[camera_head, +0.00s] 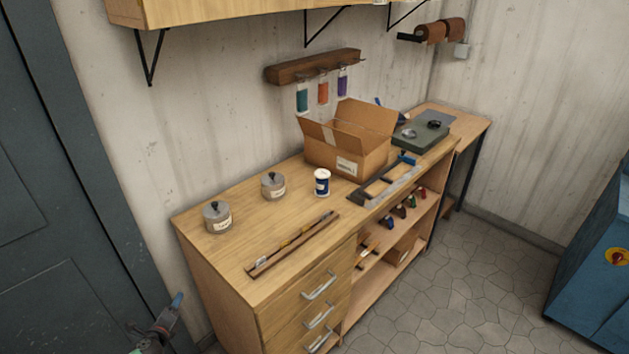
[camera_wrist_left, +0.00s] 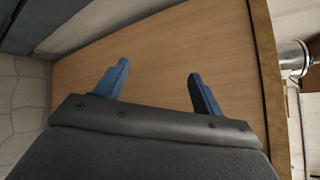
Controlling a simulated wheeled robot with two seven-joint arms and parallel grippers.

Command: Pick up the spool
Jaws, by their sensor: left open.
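The spool (camera_head: 322,182), with a dark blue and white body, stands upright on the wooden workbench (camera_head: 255,236), in front of the cardboard box. My left gripper (camera_head: 172,314) is low at the left in the head view, beside the left end of the bench and well away from the spool. In the left wrist view my left gripper (camera_wrist_left: 158,82) is open and empty, its two blue fingers apart in front of a plain wooden panel. The spool does not show in that view. My right gripper is not in view.
Two lidded tins (camera_head: 217,217) (camera_head: 273,186) stand left of the spool. An open cardboard box (camera_head: 346,148) is behind it, a grey frame tool (camera_head: 385,184) to its right. A narrow wooden holder (camera_head: 292,245) lies in front. A dark door (camera_head: 60,180) is at left.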

